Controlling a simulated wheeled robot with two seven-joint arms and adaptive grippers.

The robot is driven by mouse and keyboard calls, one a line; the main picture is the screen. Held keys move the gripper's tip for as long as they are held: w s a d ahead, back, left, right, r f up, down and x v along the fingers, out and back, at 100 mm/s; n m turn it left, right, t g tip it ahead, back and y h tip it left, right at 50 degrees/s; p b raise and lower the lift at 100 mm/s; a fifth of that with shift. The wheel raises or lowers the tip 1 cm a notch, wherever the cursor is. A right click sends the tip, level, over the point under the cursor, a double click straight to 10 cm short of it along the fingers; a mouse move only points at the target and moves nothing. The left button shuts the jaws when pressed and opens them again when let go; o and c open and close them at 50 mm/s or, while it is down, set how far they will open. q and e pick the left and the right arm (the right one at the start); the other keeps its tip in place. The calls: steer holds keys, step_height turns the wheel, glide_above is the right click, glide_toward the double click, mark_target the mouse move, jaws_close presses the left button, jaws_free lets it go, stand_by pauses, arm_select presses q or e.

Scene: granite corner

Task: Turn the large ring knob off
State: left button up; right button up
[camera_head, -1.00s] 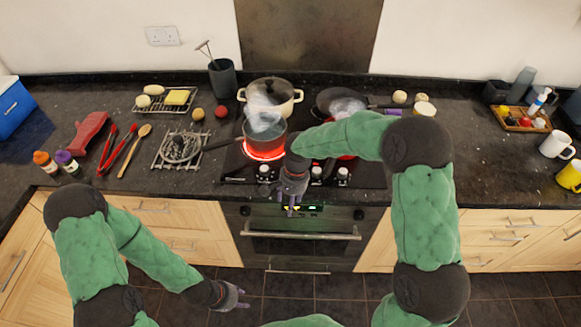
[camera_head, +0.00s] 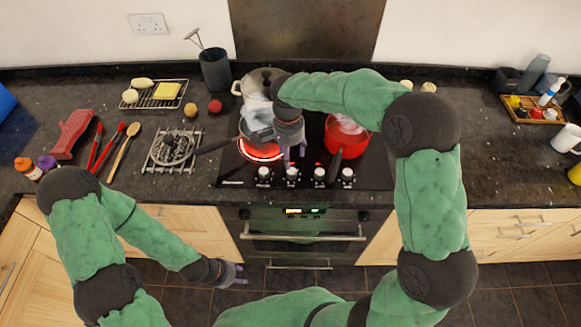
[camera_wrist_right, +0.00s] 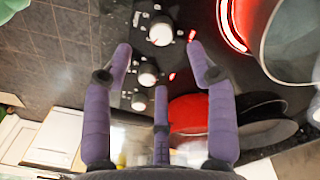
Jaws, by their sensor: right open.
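A row of several white-capped knobs runs along the front of the black hob (camera_head: 375,172). They include a leftmost knob (camera_head: 264,175) and a second knob (camera_head: 292,175). Which one serves the large ring cannot be told. A ring (camera_head: 260,153) glows red under the steaming saucepan. My right gripper (camera_head: 295,155) is open and empty above the hob's front, behind the second knob.
A red pan (camera_head: 346,140) steams at the hob's right, its handle (camera_head: 335,166) pointing forward near the knobs. A cream pot (camera_head: 240,87) stands behind, partly hidden by my right arm. The saucepan handle (camera_head: 215,145) points left. The oven handle (camera_head: 300,237) lies below the knobs.

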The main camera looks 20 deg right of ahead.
mark_target(291, 171)
step_height(291, 171, down, 8)
steer(key=shift+d+f+b, duration=0.1)
steer(key=shift+b, duration=0.5)
steer(key=c, duration=1.1)
